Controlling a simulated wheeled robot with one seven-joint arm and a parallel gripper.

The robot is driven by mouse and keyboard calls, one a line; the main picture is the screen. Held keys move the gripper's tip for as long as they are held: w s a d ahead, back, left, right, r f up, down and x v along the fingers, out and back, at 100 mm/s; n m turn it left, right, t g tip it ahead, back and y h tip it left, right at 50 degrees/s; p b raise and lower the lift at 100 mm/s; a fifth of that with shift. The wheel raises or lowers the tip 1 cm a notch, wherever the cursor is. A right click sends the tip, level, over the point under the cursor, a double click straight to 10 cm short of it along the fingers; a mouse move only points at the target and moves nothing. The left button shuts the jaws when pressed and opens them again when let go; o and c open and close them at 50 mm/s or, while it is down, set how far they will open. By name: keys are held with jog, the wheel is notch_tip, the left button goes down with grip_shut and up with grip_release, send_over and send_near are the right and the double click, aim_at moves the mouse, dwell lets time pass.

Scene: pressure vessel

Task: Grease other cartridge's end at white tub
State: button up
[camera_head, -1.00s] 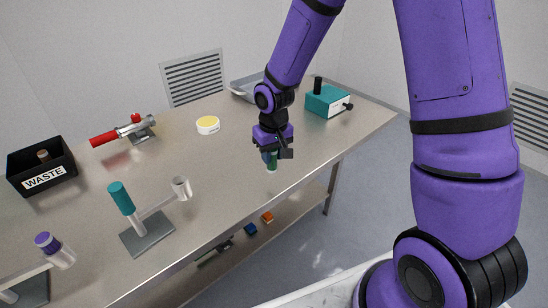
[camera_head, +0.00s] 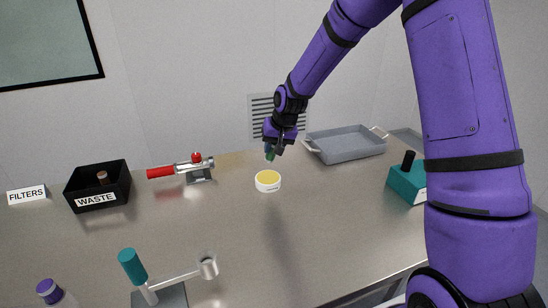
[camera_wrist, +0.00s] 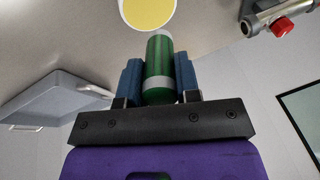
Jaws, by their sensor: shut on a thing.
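A green cartridge with a pale band (camera_wrist: 160,65) stands between the two blue fingers of my gripper (camera_wrist: 160,82) in the wrist view. My gripper is shut on it. In the head view, my gripper (camera_head: 271,152) holds the cartridge above the table, just behind and above the white tub. The white tub (camera_head: 267,186) sits on the table and is filled with yellow grease. The fingers mostly hide the cartridge in the head view.
A grey tray with handles (camera_head: 345,147) stands to the right of the tub. A teal box (camera_head: 402,187) is at the right. A red-handled metal device (camera_head: 190,170) and a black WASTE bin (camera_head: 82,182) are at the left. A teal-topped stand (camera_head: 160,299) is in front.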

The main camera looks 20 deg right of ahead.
aim_at(272, 160)
jog(key=shift+w, duration=0.55)
jog(key=shift+a+f, duration=0.1)
jog(key=shift+f, duration=2.75)
jog(key=shift+s+f, duration=0.1)
jog(key=shift+f, duration=0.6)
jog(key=shift+r, duration=3.55)
